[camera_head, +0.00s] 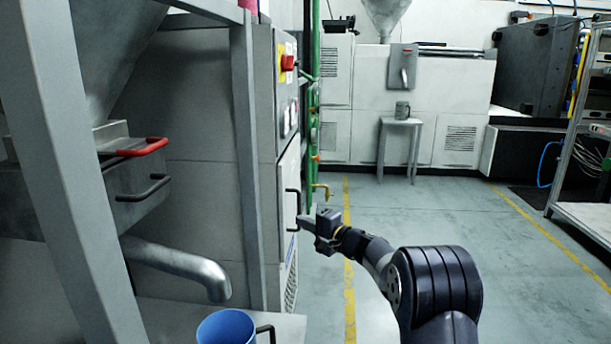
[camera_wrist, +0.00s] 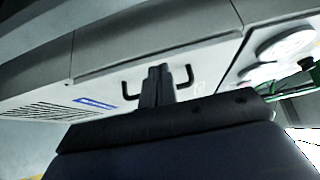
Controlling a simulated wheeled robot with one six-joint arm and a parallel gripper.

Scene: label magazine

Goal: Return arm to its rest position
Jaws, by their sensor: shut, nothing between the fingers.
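My gripper (camera_head: 301,220) is stretched forward from my arm in the head view, close to the black door handle (camera_head: 292,210) on the grey cabinet (camera_head: 287,160). In the wrist view my gripper (camera_wrist: 157,72) shows its two fingers together, with nothing between them. The handle (camera_wrist: 185,77) shows on both sides of the fingers there, and its middle is hidden behind them. I cannot tell whether the fingers touch it. The cabinet door looks closed.
A grey post (camera_head: 247,150) stands at the left. A blue cup (camera_head: 227,328) stands below a metal spout (camera_head: 190,268). Red and black handles (camera_head: 148,148) stick out at the left. The floor (camera_head: 420,215) right of my arm is clear.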

